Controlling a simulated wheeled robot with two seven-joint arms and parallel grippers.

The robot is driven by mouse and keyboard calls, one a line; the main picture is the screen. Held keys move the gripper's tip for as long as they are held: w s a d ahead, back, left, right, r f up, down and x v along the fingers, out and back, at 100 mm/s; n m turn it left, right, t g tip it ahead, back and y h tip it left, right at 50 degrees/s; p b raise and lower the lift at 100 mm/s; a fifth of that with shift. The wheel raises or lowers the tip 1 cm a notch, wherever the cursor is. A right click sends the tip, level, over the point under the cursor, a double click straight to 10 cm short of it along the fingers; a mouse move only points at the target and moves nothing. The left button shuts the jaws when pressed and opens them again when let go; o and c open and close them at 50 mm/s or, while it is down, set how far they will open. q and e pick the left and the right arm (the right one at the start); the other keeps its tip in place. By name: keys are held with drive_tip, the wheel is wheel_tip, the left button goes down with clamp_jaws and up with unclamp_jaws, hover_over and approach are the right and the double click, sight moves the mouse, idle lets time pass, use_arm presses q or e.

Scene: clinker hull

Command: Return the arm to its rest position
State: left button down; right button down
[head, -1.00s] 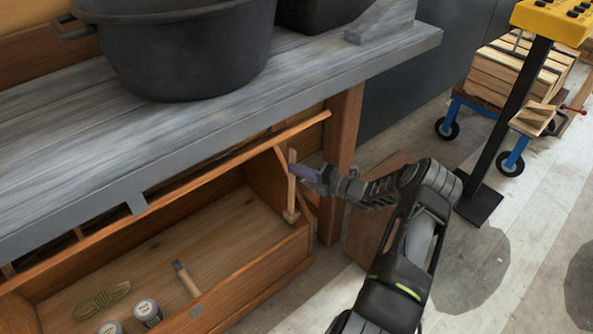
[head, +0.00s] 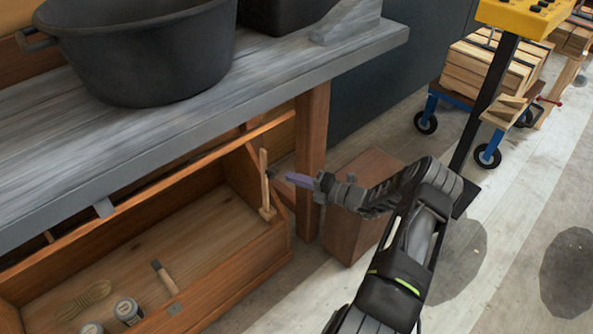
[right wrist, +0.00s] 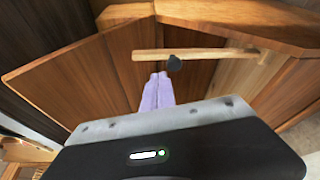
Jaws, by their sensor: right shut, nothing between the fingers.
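My right arm (head: 405,250) reaches in from the lower right in the head view. Its right gripper (head: 288,178) has purple fingers that are shut and hold nothing. The fingertips point left at an upright wooden stick (head: 264,180) at the right end of the wooden chest, with a small gap between them in the picture. In the right wrist view the shut fingers (right wrist: 158,76) point at the same stick (right wrist: 210,53), which has a dark knob (right wrist: 174,63). My left gripper is out of view.
The open wooden chest (head: 255,255) holds a rope coil (head: 88,297), a wood-handled tool (head: 164,278) and tins (head: 127,311). Above it is a grey bench (head: 200,125) with a black pot (head: 140,55). A wooden box (head: 365,170) stands close behind my right gripper.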

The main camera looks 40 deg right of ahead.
drive_tip(key=shift+s+f, duration=0.1)
drive_tip(key=shift+s, duration=0.4)
drive_tip(key=shift+a, duration=0.1)
